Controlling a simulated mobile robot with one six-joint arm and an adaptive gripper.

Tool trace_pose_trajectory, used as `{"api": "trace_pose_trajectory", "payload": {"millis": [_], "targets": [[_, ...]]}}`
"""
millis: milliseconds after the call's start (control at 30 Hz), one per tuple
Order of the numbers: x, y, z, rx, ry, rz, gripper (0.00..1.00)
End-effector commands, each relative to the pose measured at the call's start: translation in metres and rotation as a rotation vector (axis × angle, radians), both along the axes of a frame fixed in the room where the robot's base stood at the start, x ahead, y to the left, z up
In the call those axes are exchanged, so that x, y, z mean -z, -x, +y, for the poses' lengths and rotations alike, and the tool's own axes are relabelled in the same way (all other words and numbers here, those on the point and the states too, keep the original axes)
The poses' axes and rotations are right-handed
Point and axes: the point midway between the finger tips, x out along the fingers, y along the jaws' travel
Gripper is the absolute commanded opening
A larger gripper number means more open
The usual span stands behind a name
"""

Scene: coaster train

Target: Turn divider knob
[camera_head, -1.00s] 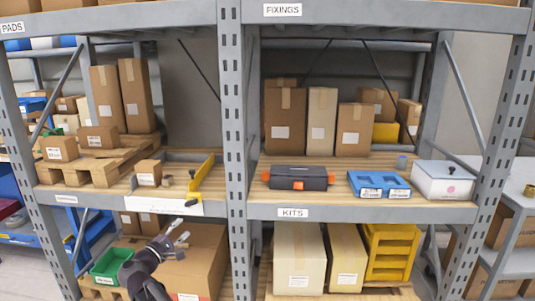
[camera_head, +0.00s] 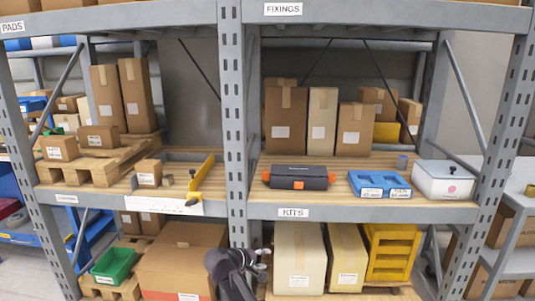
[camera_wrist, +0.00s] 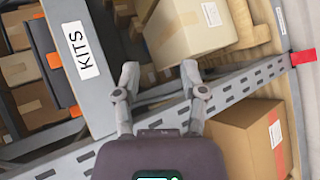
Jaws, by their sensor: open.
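A yellow divider (camera_head: 203,178) stands on the left bay's middle shelf, running front to back. A small black knob (camera_head: 193,202) sits at its front lower end, by the shelf edge above a white strip. My gripper (camera_head: 264,264) is below that shelf level, to the right of the knob and in front of the central post's lower part. In the wrist view my gripper (camera_wrist: 160,72) has its two fingers spread with nothing between them. The wrist view does not show the divider or the knob.
The central grey post (camera_head: 232,120) stands between the bays. The KITS shelf holds a dark toolbox (camera_head: 298,177), blue trays (camera_head: 379,184) and a white box (camera_head: 443,180). Below are a large brown carton (camera_head: 183,262), a cream carton (camera_head: 299,255) and a green bin (camera_head: 112,266).

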Motion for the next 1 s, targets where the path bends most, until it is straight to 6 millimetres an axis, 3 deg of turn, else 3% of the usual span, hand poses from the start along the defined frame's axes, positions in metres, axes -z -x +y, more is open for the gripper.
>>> {"api": "trace_pose_trajectory", "payload": {"millis": [33,100,400,700,1000], "targets": [[0.008,0.008,-0.021,0.04,-0.046,0.022,0.54],[0.019,0.017,-0.042,0.09,-0.112,0.052,0.54],[0.059,0.062,-0.115,0.307,-0.399,0.167,0.54],[0.085,0.116,-0.161,0.513,-0.695,0.262,0.54],[0.095,0.153,-0.18,0.651,-0.92,0.32,0.54]]}}
